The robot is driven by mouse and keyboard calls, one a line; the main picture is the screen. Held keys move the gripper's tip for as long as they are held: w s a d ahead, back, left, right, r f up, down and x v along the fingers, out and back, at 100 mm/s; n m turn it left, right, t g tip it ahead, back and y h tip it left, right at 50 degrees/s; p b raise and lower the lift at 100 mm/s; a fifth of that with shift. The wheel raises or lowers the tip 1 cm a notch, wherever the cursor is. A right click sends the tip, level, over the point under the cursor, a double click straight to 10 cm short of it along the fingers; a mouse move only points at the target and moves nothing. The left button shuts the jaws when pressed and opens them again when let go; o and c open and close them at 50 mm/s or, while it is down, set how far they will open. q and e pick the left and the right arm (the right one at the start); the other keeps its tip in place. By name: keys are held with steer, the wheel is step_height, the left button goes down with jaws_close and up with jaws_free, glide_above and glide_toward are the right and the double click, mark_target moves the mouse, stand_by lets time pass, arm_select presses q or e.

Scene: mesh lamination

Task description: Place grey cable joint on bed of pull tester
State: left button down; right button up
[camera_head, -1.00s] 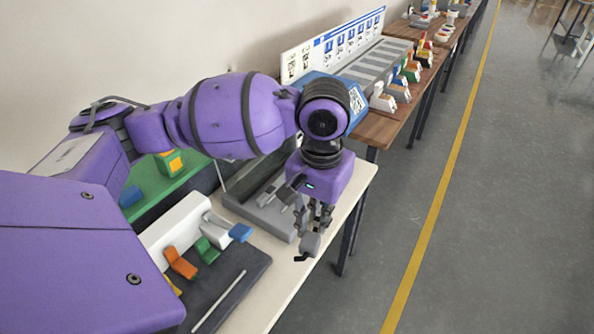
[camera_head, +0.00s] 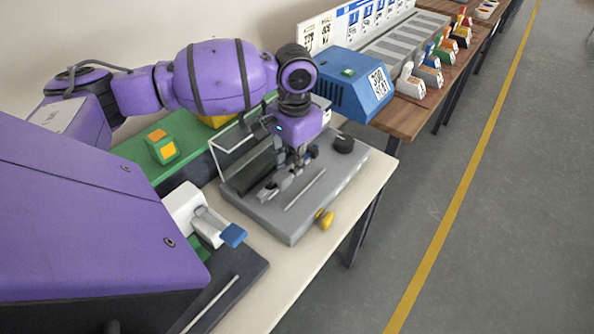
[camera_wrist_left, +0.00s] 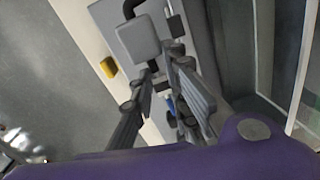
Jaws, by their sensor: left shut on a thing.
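My left gripper (camera_head: 283,180) is shut on the grey cable joint (camera_head: 267,194), a small grey block with black cable ends. The joint is over the left part of the pull tester's grey bed (camera_head: 292,218); I cannot tell whether it touches the bed. In the left wrist view the joint (camera_wrist_left: 138,41) shows as a grey square at the fingertips (camera_wrist_left: 161,68), with black cable at its top and bottom. My right gripper is not in view.
The tester has a clear-sided guard (camera_head: 228,143), a black knob (camera_head: 344,143) and a yellow handle (camera_head: 325,219). A blue box (camera_head: 350,88) stands behind it. The bench's right edge is clear.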

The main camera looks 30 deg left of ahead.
arm_select(q)
steer(key=shift+w+a+f, duration=0.25)
steer(key=shift+w+f, duration=0.25)
steer(key=shift+f, duration=0.1)
steer(key=shift+w+a+f, duration=0.2)
steer(key=shift+w+f, duration=0.25)
steer(key=shift+f, duration=1.65)
steer(key=shift+f, duration=0.1)
steer(key=shift+f, duration=0.5)
steer(key=c, duration=1.7)
jaws_free()
step_height(320, 180, up, 13)
steer(key=shift+d+r, duration=0.1)
